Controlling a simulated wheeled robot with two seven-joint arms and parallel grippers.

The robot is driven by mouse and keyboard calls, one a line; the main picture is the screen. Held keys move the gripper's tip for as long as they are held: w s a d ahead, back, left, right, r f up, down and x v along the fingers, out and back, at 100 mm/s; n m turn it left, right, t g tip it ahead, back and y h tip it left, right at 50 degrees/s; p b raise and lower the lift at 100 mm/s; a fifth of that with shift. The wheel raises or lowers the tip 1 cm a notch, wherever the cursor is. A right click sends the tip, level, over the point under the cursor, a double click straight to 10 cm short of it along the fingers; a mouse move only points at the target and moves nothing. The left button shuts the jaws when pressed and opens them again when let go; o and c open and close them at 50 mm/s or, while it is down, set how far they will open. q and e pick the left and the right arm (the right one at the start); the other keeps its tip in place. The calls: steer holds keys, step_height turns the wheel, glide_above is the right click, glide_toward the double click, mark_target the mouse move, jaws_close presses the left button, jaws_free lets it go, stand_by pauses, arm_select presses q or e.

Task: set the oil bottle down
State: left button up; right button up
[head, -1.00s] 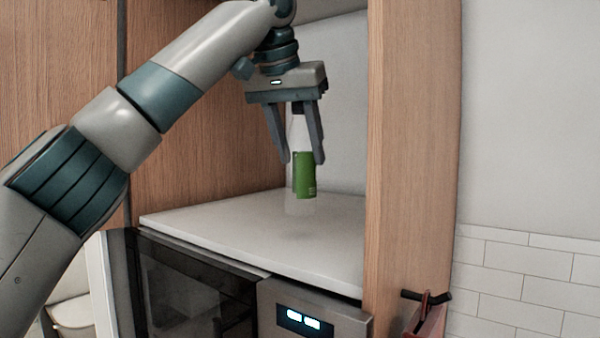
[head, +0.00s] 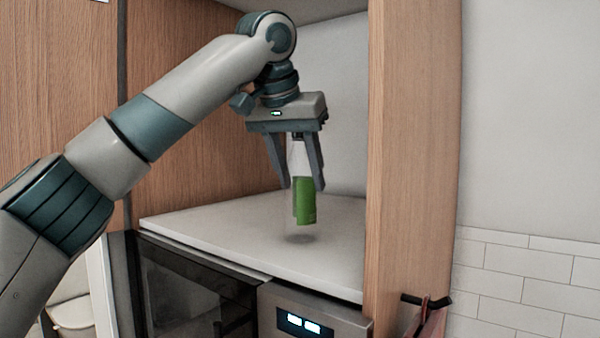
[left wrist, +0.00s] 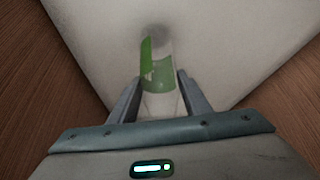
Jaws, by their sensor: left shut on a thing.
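The oil bottle (head: 306,202) is clear with a green label and hangs upright below my left gripper (head: 306,186). The gripper is shut on its upper part. The bottle's clear base is faint, close above the pale shelf top (head: 230,226), with a shadow under it; I cannot tell if it touches. In the left wrist view, the bottle (left wrist: 158,72) lies between the two fingers (left wrist: 157,92), its base end toward the pale surface. My right gripper is not in view.
The shelf top sits in a wooden cabinet niche, with a wood panel (head: 410,150) on the right and another wall on the left. Below is an appliance with a lit display (head: 299,322). The shelf around the bottle is clear.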

arm_select(q)
steer(key=shift+d+f, duration=0.1)
steer(key=o, duration=1.4)
steer(key=shift+s, duration=0.1)
steer(key=shift+r, duration=0.2)
steer(key=shift+s+r, duration=0.2)
steer(key=shift+r, duration=0.2)
steer(key=b+v, duration=0.2)
steer(key=v, duration=0.9)
